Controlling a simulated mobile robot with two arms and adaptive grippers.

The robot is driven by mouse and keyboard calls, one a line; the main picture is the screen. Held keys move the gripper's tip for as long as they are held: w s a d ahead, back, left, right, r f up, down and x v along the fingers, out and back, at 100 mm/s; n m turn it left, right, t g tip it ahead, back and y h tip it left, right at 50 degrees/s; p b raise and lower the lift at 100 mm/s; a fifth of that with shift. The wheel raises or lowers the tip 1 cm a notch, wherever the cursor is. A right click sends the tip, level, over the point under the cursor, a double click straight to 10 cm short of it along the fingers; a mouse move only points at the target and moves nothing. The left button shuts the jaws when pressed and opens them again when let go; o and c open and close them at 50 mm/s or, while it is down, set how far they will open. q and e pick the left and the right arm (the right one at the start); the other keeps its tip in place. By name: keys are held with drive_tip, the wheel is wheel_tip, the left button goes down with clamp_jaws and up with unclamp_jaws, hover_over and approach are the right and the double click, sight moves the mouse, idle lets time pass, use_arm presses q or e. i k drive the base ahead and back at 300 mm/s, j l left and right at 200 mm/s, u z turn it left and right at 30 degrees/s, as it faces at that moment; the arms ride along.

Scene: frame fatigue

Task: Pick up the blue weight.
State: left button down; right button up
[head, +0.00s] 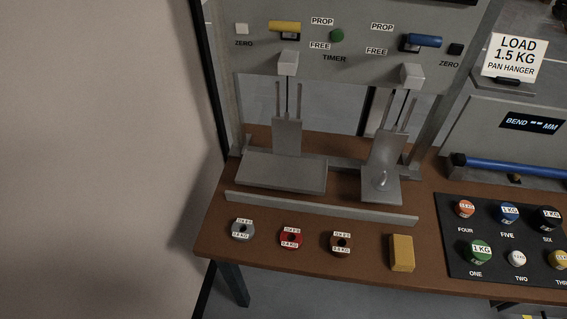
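The blue weight (509,217) stands on the black mat (447,268) at the right of the wooden bench. It has a white label on top that seems to read 1 KG, and the word FIVE is printed on the mat in front of it. It is in the back row, between an orange weight (466,212) and a black weight (545,222). Neither of my grippers is in the head view.
Green (473,257), white (517,260) and yellow (556,263) weights stand in the mat's front row. A yellow block (401,253) and ring-shaped discs lie left of the mat on the bench (372,262). A grey rig and a blue bar (515,167) stand behind.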

sight(506, 214)
drive_tip(key=z, duration=1.75)
drive_tip(key=l+u, duration=0.1)
drive_tip(key=l, duration=0.6)
drive_tip(key=i, duration=0.05)
